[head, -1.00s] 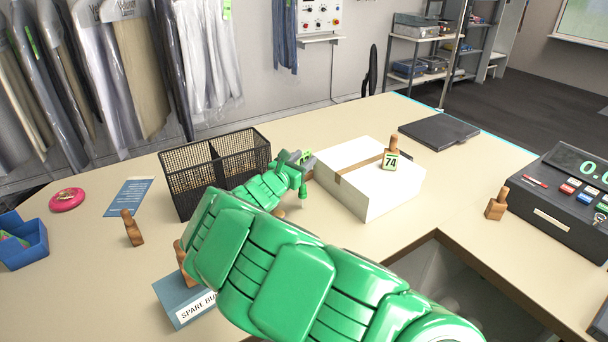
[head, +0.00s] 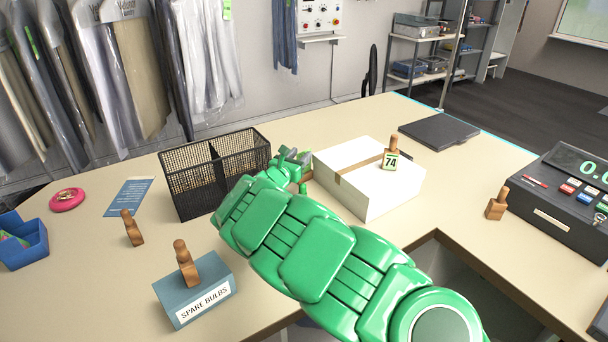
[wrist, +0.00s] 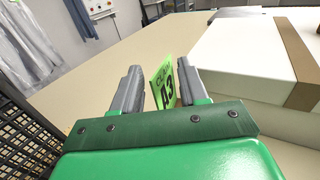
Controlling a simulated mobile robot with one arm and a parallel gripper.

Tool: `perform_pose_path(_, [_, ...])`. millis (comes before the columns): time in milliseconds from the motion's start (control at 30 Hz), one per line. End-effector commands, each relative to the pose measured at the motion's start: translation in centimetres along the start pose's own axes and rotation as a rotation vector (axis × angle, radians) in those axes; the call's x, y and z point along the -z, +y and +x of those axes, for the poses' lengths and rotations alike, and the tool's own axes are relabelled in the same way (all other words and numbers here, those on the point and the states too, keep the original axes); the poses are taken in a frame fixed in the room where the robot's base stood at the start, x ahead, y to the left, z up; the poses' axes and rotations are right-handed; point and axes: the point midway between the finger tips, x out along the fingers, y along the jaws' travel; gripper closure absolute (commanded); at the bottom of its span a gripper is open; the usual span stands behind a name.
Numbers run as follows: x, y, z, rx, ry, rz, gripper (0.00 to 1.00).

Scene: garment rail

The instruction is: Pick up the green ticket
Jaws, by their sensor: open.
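The green ticket (wrist: 165,84) shows upright in the wrist view, with dark print that looks like "43" under a smaller word. It stands between the two grey fingers of my gripper (wrist: 157,68), nearer the right finger. The fingers are apart, and I cannot tell whether the right one touches the ticket. In the head view my gripper (head: 292,156) is over the counter between the black mesh basket and the white box. The ticket is mostly or wholly hidden there, and its base is hidden in the wrist view.
The white box (head: 355,193) stands close right of my gripper, with a wooden peg labelled 74 (head: 391,160) on it. The mesh basket (head: 190,188) is close on the left. A blue spare bulbs box (head: 178,303) and wooden pegs stand nearer. The counter (head: 330,120) behind is clear.

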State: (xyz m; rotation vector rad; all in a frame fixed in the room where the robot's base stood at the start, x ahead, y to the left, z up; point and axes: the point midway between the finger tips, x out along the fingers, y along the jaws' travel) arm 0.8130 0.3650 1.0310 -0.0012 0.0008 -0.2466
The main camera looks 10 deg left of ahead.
Motion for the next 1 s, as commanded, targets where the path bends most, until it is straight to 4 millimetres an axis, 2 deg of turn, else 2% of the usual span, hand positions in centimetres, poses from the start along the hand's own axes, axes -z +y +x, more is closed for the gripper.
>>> perform_pose_path(333, [-0.05,0.05,0.59,-0.001,-0.001,0.001,0.57])
perform_pose_path(600, [-0.02,0.06,0.57,-0.001,-0.001,0.001,0.98])
perform_pose_path(633, [-0.02,0.06,0.57,-0.001,0.0,0.001,1.0])
perform_pose_path(1000, [-0.02,0.05,0.57,-0.001,0.0,0.001,1.0])
